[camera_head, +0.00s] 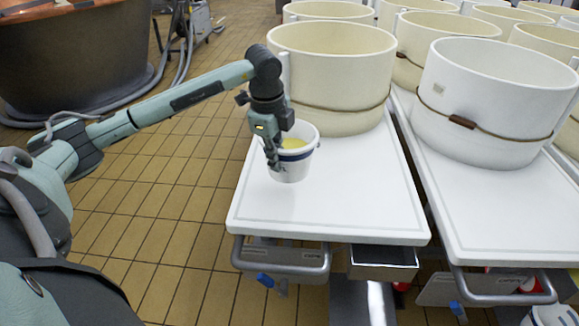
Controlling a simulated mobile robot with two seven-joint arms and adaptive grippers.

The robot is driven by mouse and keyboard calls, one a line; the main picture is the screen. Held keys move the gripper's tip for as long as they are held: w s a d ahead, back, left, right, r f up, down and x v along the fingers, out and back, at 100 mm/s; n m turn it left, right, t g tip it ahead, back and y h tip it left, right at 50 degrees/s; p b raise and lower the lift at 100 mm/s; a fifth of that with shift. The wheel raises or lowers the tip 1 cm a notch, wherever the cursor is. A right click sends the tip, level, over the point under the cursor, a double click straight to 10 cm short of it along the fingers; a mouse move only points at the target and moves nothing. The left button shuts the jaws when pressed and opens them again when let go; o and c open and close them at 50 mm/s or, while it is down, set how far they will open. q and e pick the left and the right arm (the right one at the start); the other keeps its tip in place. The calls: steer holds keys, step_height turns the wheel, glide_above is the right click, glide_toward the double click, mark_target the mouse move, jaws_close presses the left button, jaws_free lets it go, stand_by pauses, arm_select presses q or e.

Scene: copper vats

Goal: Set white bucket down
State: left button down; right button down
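The white bucket (295,166) has a dark blue band and yellowish contents. It is upright at the left side of the near white table (340,205), in front of a large cream vat. My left gripper (273,157) points down at the bucket's left rim and appears shut on it, with a dark finger showing against the outer wall. The gripper partly hides the rim. The bucket's base looks at or very close to the tabletop; I cannot tell whether it touches. My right gripper is not in view.
A large cream vat (335,65) stands right behind the bucket. A second white table (500,210) with another vat (490,100) is to the right, across a narrow gap. The near table's front is bare. A copper vat (75,55) stands at the far left on the tiled floor.

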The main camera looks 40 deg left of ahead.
arm_select(q)
steer(key=w, duration=0.1)
steer(key=w+f, duration=0.1)
steer(key=w, duration=0.1)
steer(key=w+f, duration=0.1)
steer(key=shift+w+d+f, duration=0.15)
steer(key=shift+w+f, duration=0.05)
steer(key=shift+f, duration=2)
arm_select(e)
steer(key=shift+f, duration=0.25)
arm_select(q)
steer(key=shift+f, duration=0.15)
steer(key=c, duration=1.7)
jaws_free()
steer(key=shift+s, duration=0.1)
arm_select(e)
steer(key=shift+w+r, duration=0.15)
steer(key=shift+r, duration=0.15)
arm_select(q)
steer(key=r, duration=0.4)
steer(key=s+r, duration=0.1)
steer(key=r, duration=0.7)
steer(key=shift+s+d, duration=0.15)
steer(key=shift+s, duration=0.15)
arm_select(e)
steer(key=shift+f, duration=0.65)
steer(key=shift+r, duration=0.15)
